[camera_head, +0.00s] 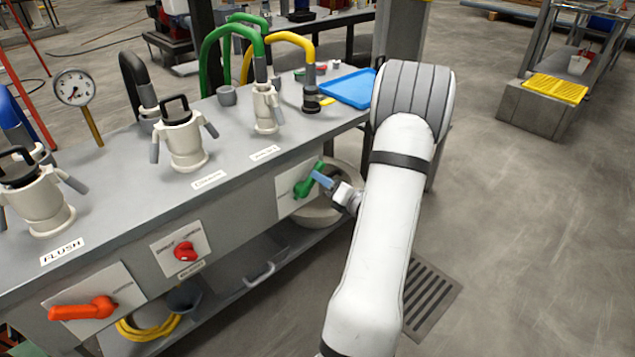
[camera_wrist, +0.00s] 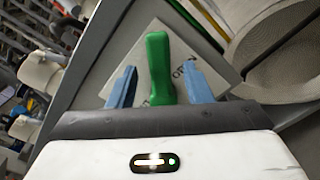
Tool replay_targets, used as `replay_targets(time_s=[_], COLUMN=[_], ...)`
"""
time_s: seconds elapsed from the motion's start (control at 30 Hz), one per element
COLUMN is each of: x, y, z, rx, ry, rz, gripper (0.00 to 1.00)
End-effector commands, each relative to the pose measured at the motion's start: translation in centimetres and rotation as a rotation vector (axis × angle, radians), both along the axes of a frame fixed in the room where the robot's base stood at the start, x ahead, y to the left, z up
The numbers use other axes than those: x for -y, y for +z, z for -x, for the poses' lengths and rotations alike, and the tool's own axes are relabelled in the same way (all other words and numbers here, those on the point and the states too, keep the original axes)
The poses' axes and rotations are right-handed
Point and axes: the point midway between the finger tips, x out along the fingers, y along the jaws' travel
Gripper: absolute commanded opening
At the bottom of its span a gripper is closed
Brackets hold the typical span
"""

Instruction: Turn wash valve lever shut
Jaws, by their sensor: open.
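A green lever (camera_head: 308,182) sits on a pale square plate on the bench's front panel, at its right end. In the wrist view the green lever (camera_wrist: 160,68) stands between my two blue fingers, with part of the word "OPEN" readable beside it on the plate (camera_wrist: 213,72). My gripper (camera_head: 322,179) is at the lever in the head view. In the wrist view my gripper (camera_wrist: 159,72) is open, one finger on each side of the lever, with gaps showing. Whether the lever is the wash valve's cannot be read from its label.
A red knob (camera_head: 185,252) and an orange lever (camera_head: 85,309) are further left on the same panel. Hose couplings (camera_head: 183,145) stand on the bench top. A round pale tub (camera_head: 318,211) is behind and below the lever. Open floor lies to the right.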

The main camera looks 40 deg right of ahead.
Motion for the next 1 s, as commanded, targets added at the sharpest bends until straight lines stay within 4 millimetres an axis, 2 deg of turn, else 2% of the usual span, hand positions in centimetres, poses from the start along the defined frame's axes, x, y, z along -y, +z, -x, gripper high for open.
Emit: replay_targets(time_s=[0.03, 0.2, 0.5, 1.0], x=[-0.1, -0.2, -0.2, -0.1], y=[-0.2, -0.1, 0.0, 0.0], z=[-0.8, -2.2, -2.4, -2.3], rx=[0.000, 0.000, -0.001, -0.001], ry=[0.003, 0.001, -0.001, -0.001], rz=[0.003, 0.002, 0.002, 0.002], gripper=[0.45, 0.45, 0.45, 0.05])
